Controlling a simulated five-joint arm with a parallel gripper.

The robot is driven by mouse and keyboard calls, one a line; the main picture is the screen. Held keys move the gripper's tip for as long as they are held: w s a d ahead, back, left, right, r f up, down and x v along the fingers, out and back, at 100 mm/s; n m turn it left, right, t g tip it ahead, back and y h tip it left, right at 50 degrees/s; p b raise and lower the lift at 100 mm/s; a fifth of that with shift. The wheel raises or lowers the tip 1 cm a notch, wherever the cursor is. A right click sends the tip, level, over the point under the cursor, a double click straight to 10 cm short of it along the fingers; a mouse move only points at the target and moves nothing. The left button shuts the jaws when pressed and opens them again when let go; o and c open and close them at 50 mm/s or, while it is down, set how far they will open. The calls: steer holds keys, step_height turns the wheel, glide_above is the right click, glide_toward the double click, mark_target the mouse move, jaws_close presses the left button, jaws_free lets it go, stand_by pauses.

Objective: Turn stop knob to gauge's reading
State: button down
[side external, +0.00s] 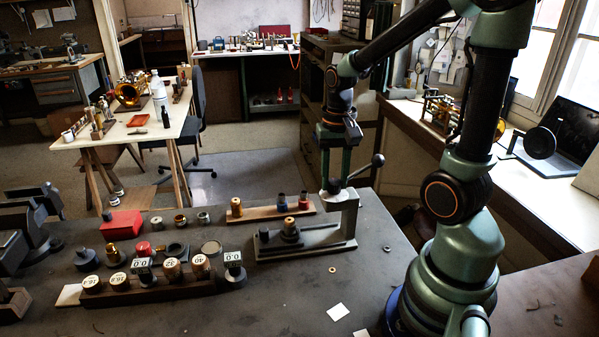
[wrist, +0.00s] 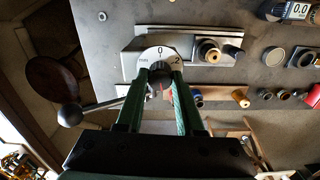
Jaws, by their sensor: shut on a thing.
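My gripper (wrist: 160,80) is shut on the dark stop knob (wrist: 158,88), with one green finger on each side. The knob sits in front of a white dial (wrist: 151,53) marked "0", "2" and "mm". A red mark shows on the knob between the fingers; the fingers hide much of the knob and the lower dial. In the side view my gripper (side external: 333,160) points down at the top of the grey stop stand (side external: 349,215). Small gauges there, one on the left (side external: 143,265) and one on the right (side external: 234,258), seem to read 0.0.
A ball-ended lever (side external: 378,161) sticks out beside the knob. A wooden rack (side external: 150,291) holds several numbered round pieces. A red box (side external: 121,224) and small brass parts stand on the bench's left. The front right of the bench is mostly clear, with white paper (side external: 338,312).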

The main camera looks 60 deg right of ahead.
mark_target(334, 181)
steer(key=n, duration=0.4)
steer(key=shift+r+n, duration=0.1)
steer(key=shift+n, duration=2.8)
steer(key=c, duration=0.5)
jaws_free()
steer(key=shift+c, duration=0.2)
step_height(334, 181, up, 12)
